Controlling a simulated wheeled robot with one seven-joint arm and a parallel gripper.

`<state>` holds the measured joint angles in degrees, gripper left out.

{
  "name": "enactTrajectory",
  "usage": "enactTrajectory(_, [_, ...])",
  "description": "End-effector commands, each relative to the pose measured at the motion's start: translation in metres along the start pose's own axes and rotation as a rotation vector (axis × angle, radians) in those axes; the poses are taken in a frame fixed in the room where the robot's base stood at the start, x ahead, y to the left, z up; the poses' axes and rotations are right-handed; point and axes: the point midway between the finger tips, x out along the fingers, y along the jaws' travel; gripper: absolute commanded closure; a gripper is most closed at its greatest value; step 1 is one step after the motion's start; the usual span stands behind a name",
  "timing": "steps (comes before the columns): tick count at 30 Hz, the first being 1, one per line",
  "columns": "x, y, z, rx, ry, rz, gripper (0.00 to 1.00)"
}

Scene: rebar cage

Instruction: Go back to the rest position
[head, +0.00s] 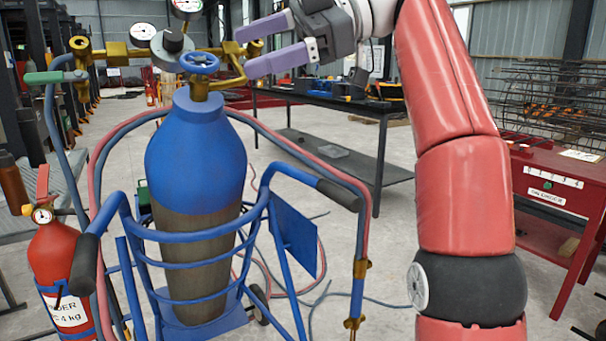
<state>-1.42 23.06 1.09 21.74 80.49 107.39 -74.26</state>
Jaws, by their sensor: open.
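My gripper (268,45) is at the top middle of the head view, at the end of my red arm. Its two pale purple fingers are apart and point left, with nothing seen between them. They are close to the brass valve and blue handwheel (199,63) on top of a gas cylinder (195,150) with a blue upper part. Whether a finger touches the brass fitting behind it, I cannot tell. My arm rises along the right side of the view.
The cylinder stands in a blue trolley (190,235) with black grips and red and grey hoses. A red fire extinguisher (62,262) is at left. A dark workbench (330,103) stands behind. A red cabinet (553,190) and a rebar cage (545,100) are at right. Some grey floor is clear.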

Motion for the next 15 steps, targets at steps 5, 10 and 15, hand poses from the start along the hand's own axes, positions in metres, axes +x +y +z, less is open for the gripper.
enactTrajectory(5, [0.001,0.004,0.005,0.101,-0.031,0.04,0.18])
enactTrajectory(10, [0.001,0.006,0.014,0.228,-0.073,0.094,0.18])
enactTrajectory(15, [0.001,0.003,0.03,0.407,-0.137,0.177,0.18])
